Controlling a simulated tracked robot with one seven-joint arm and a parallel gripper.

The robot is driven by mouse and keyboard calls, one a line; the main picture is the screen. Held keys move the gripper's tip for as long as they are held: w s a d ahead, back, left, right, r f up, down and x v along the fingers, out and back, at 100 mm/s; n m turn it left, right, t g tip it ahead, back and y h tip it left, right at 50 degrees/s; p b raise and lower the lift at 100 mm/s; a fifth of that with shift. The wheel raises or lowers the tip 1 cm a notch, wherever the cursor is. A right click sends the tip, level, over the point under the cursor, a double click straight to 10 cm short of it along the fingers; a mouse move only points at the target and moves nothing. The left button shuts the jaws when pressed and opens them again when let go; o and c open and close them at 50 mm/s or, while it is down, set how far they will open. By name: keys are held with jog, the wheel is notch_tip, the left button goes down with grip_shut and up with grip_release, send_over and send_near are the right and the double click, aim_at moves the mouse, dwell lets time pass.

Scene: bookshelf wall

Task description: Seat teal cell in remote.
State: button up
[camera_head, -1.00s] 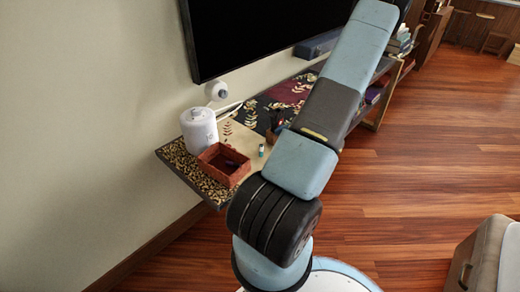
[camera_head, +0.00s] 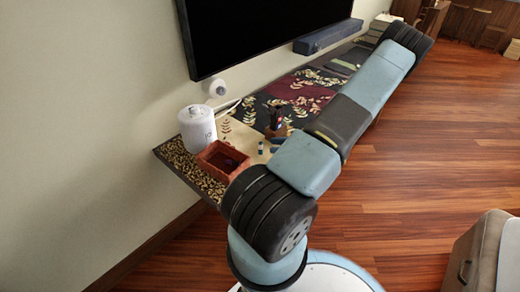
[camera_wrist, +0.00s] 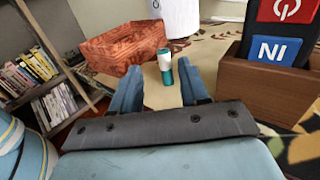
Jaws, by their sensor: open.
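The teal cell (camera_wrist: 166,68) is a small upright cylinder with a white upper part and teal ends. It stands on the pale tabletop, ahead of my gripper (camera_wrist: 159,84), whose two blue fingers are open and apart with nothing gripped. The cell also shows in the head view (camera_head: 260,148), right of the basket. The dark remote (camera_wrist: 304,38), with a red and a blue button, stands in a brown wooden holder (camera_wrist: 262,90) at the right of the wrist view. Its cell slot cannot be seen. My arm covers much of the table in the head view.
A reddish-brown basket (camera_head: 205,163) sits near the table's left end, with a white canister (camera_head: 198,125) behind it. A dark screen (camera_head: 265,30) hangs above. A bookshelf (camera_wrist: 42,75) is at the left of the wrist view.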

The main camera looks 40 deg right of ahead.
aim_at(261, 143)
jog(key=shift+x, duration=3.35)
jog(key=shift+w+d+r, duration=0.1)
jog(key=shift+w+d, duration=0.1)
jog(key=shift+c, duration=0.4)
grip_shut()
